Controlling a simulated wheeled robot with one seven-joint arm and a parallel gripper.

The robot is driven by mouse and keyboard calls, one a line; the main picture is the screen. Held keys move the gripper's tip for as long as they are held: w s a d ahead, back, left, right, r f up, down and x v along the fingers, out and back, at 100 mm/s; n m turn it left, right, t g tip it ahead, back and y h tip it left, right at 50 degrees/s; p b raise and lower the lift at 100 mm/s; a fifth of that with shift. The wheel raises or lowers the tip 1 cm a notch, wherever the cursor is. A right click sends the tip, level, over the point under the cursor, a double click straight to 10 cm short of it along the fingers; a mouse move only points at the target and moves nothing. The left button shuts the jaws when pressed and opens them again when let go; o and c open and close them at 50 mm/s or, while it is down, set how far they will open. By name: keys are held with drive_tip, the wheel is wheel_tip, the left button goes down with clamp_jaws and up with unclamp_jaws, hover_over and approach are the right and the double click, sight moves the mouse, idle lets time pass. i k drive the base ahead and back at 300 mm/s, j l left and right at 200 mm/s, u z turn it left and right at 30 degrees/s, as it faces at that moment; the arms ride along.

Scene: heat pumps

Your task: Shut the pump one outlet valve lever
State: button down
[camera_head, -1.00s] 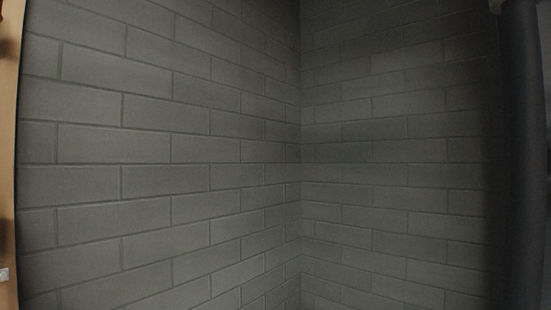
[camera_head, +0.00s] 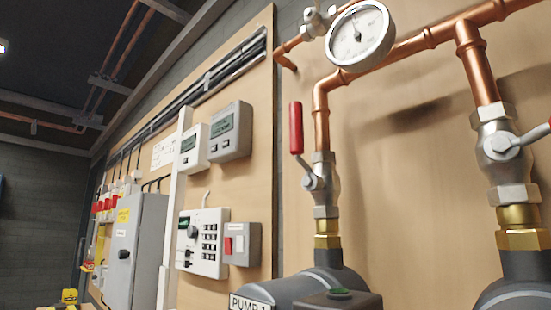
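The pump one outlet valve (camera_head: 322,186) is a silver ball valve on the copper pipe above pump one (camera_head: 328,286), whose plate reads "PUMP 1". Its red-handled lever (camera_head: 296,129) points up, roughly in line with the vertical pipe, and its pivot is on the valve's left side. A second valve (camera_head: 497,148) stands on the pipe at the right, with its lever pointing right and its red tip cut by the picture edge. My gripper is not in view.
A round pressure gauge (camera_head: 360,34) sits on the copper pipe above. Control boxes (camera_head: 203,243) and a grey cabinet (camera_head: 134,248) are on the wooden board at the left. A second pump (camera_head: 513,293) is at the lower right.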

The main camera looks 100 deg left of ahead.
sight(310, 181)
drive_tip(key=u, duration=1.95)
